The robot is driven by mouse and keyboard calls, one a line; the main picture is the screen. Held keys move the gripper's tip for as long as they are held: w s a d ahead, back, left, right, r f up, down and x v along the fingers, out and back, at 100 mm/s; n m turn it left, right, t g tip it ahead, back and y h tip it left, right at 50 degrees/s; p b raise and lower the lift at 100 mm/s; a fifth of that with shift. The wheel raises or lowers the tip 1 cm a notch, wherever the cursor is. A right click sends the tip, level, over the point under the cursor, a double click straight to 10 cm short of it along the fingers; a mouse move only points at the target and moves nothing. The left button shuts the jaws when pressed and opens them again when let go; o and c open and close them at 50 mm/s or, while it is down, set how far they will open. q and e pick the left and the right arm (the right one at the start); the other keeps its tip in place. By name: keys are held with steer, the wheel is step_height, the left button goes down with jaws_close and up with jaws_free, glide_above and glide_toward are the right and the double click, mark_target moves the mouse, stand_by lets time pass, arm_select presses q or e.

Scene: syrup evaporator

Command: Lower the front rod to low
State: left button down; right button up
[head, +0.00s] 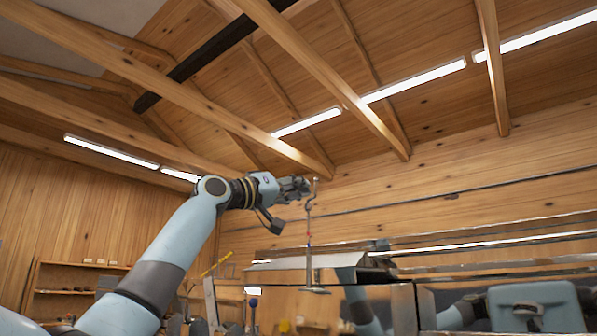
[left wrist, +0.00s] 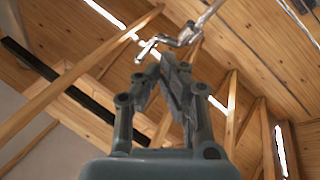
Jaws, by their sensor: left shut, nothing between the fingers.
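The front rod (head: 308,222) is a thin upright metal rod with a hooked top and small red and blue marks. It stands at the left end of the shiny metal evaporator (head: 400,305). My left gripper (head: 303,186) is at the rod's hooked top, its fingers shut and empty. In the left wrist view, the rod's bent end (left wrist: 188,36) shows just beyond my fingertips (left wrist: 174,62). I cannot tell whether they touch it. My right gripper is not in view.
Wooden shelves (head: 75,278) stand at the far left. A blue-knobbed stick (head: 253,303) rises left of the evaporator. The shiny front reflects my body. Roof beams and strip lights are overhead, with open air around the rod's top.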

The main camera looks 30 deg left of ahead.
arm_select(q)
steer(key=shift+d+f, duration=0.1)
steer(key=shift+d, duration=0.05)
step_height(320, 180, down, 3)
steer(key=shift+f+b, duration=0.15)
steer(key=shift+b, duration=0.95)
steer(key=v, duration=1.2)
steer(key=shift+s, duration=0.2)
